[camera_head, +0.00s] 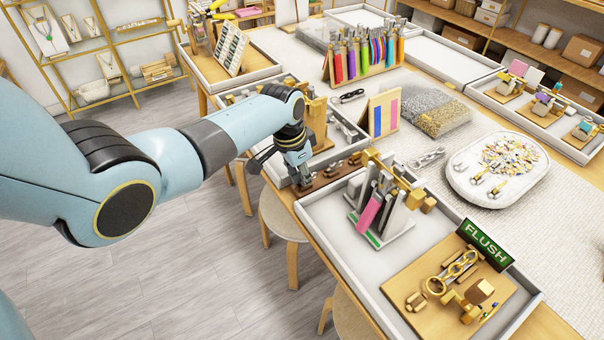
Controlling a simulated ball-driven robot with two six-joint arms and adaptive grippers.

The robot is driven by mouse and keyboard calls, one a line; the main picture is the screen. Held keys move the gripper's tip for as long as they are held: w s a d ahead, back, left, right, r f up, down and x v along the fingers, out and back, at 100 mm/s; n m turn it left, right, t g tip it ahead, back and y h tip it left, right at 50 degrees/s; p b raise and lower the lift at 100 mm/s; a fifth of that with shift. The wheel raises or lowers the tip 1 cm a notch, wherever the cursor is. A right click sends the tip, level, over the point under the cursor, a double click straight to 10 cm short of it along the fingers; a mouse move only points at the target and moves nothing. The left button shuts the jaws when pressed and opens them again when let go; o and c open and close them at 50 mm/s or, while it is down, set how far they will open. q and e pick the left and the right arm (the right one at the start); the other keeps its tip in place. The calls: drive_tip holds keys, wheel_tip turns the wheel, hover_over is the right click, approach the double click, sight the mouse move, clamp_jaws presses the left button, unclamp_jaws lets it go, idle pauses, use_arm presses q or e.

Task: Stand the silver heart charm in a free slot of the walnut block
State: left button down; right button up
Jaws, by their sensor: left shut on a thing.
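My left gripper (303,181) points down at the left end of the walnut block (335,178), by the near table edge. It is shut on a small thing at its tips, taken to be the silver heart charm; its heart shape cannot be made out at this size. The walnut block is a low, dark brown bar, partly hidden behind the gripper. Its slots are too small to tell apart. I cannot tell whether the held thing touches the block. My right gripper is not in view.
Right of the block, a white tray (318,233) holds a stand with pink and grey tags (378,212) and a wooden board with gold pieces (430,318). Behind are a wooden panel with coloured strips (382,113) and a rack of coloured tassels (362,58). A white oval board (465,190) lies right.

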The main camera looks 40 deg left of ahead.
use_arm(q)
drive_tip(key=c, duration=1.4)
unclamp_jaws()
drive_tip(key=r+p, duration=0.2)
drive_tip(key=p, duration=0.1)
drive_tip(key=r+p, duration=0.2)
drive_tip(key=shift+s+a+r, duration=0.1)
drive_tip(key=shift+s+a, duration=0.05)
drive_tip(key=shift+s, duration=0.2)
drive_tip(key=shift+s+a+r, duration=0.1)
drive_tip(key=shift+s+r, duration=0.05)
drive_tip(key=shift+r, duration=0.7)
